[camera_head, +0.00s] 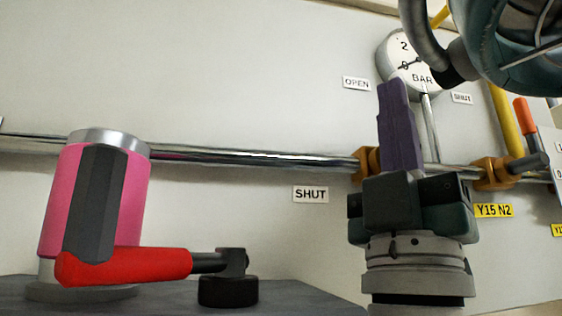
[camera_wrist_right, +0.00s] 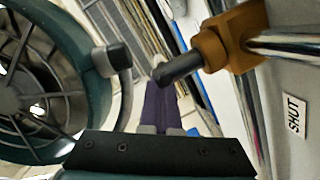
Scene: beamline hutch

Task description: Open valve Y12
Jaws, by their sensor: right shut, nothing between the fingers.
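No tag reading Y12 is legible. A brass valve body (camera_head: 368,162) sits on the steel pipe, partly hidden behind my right gripper (camera_head: 393,84); its own tag is not visible. An OPEN label (camera_head: 356,83) is above it and a SHUT label (camera_head: 310,194) below left. My right gripper points up with its purple fingers closed and empty, in front of the pipe. In the right wrist view, the fingers (camera_wrist_right: 158,90) show below a dark valve stem (camera_wrist_right: 180,68) on a brass body (camera_wrist_right: 232,42); contact cannot be told. My left gripper is out of view.
A valve with an orange handle (camera_head: 523,116) is at right, above a yellow Y15 N2 tag (camera_head: 493,210). A gauge (camera_head: 408,62) is behind the fingers. A teal spoked round thing (camera_head: 515,50) fills the upper right. A pink cylinder (camera_head: 62,200) with a red lever (camera_head: 125,265) stands at left.

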